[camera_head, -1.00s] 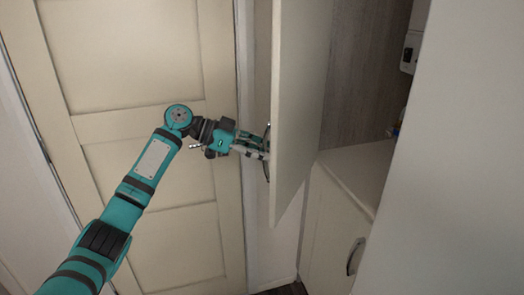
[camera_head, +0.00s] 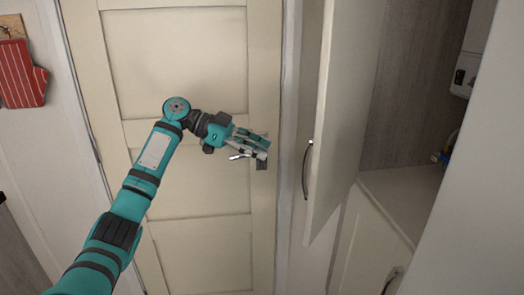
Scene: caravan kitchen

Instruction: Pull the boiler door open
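The boiler door (camera_head: 345,110) is a tall cream panel, swung open toward me on the right side of the head view. Its curved metal handle (camera_head: 307,170) is on the near edge. My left gripper (camera_head: 262,149) is to the left of the handle, apart from it, in front of the panelled door. Its fingers are spread and hold nothing. Part of the white boiler (camera_head: 466,75) shows inside the open compartment at the upper right. My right gripper is not in the view.
A cream panelled door (camera_head: 180,60) stands behind my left arm. A lower cabinet (camera_head: 368,245) with a metal handle is below the compartment. A pale wall panel (camera_head: 480,200) closes off the right. A red striped oven mitt (camera_head: 22,75) hangs at the left.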

